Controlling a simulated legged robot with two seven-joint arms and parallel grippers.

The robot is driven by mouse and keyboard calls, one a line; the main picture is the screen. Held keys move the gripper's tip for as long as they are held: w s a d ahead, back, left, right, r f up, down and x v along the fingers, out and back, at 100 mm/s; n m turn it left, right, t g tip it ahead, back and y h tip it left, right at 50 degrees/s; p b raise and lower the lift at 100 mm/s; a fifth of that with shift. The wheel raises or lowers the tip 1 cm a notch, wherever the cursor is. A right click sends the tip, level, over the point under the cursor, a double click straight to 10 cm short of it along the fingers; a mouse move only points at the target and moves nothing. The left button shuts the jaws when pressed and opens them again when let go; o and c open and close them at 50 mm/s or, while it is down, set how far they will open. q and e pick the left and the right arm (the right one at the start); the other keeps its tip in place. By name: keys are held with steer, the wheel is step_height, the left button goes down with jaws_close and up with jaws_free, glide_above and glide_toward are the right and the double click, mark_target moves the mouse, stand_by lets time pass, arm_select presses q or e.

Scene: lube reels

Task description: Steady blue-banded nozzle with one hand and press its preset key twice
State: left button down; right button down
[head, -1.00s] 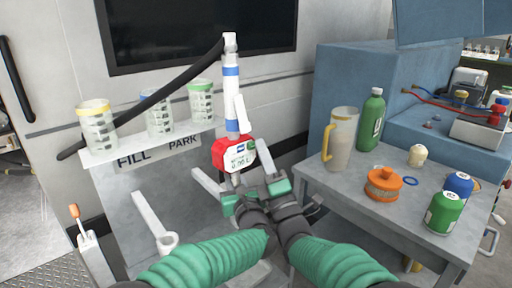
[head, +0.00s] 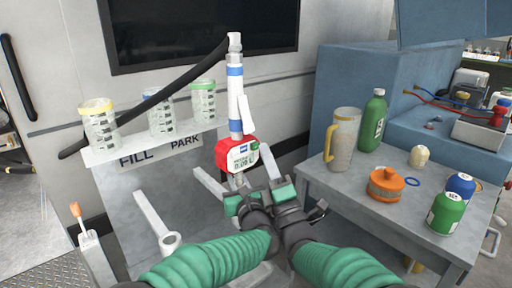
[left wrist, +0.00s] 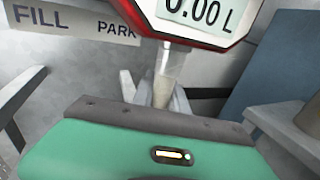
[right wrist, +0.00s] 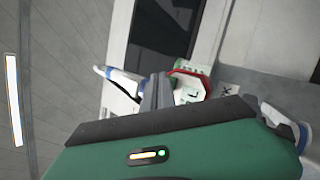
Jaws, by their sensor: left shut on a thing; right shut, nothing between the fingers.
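The blue-banded nozzle (head: 235,100) stands upright in the head view, with a white tube, blue bands and a red-framed meter body (head: 222,153) with a white display. The left wrist view shows the display (left wrist: 203,12) up close, partly cut off, ending in "00 L". My left gripper (head: 233,187) is shut on the nozzle's lower part (left wrist: 165,80), just below the meter. My right gripper (head: 267,160) is shut and empty, its fingertips close to the right side of the meter. The right wrist view shows the meter (right wrist: 188,82) just beyond those fingertips; contact cannot be told.
A sloped grey stand with a FILL/PARK shelf (head: 130,152) holds several measuring cups at left. A black hose (head: 150,100) runs from the nozzle top.

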steer(key=shift+s+a+f, duration=0.15)
steer(key=shift+a+f, duration=0.25)
steer(key=shift+a, duration=0.1)
steer(key=shift+r, duration=0.15)
steer(key=shift+w+r, duration=0.25)
steer(key=shift+r, duration=0.3)
steer(key=shift+w+a, duration=0.3)
steer(key=shift+w, duration=0.25)
stand_by(0.6)
stand_by(0.6)
